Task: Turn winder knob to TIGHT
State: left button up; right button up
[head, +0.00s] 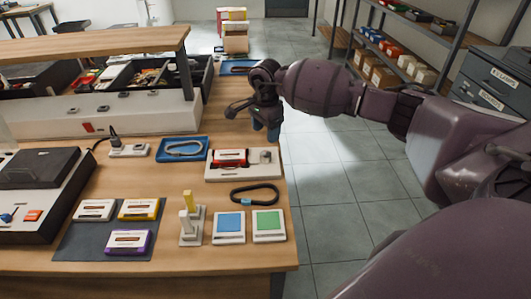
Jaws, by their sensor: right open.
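The winder appears to be the beige block (216,174) near the right edge of the wooden bench. A red cassette (231,158) sits in it. A small round grey knob (265,157) is at its right end; its markings are too small to read. My right gripper (265,130) reaches in from the right and points down. It is open and empty, with blue fingertips, just behind and above the knob and apparently apart from it. My left gripper is not in view.
A blue tray (182,149) with a cable lies left of the winder. A dark cable loop (255,194) and blue (229,226) and green (269,223) pads lie in front. Cassettes rest on a dark mat (80,240). A raised wooden shelf (100,42) stands at the back left.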

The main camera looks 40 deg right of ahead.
aim_at(266, 154)
notch_tip(266, 154, down, 9)
jog(key=shift+f, duration=0.1)
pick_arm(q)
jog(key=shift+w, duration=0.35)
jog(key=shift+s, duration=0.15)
pick_arm(e)
jog(key=shift+c, duration=0.3)
jog(key=c, duration=0.9)
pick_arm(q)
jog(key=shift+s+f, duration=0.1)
pick_arm(e)
jog(key=shift+o, duration=0.2)
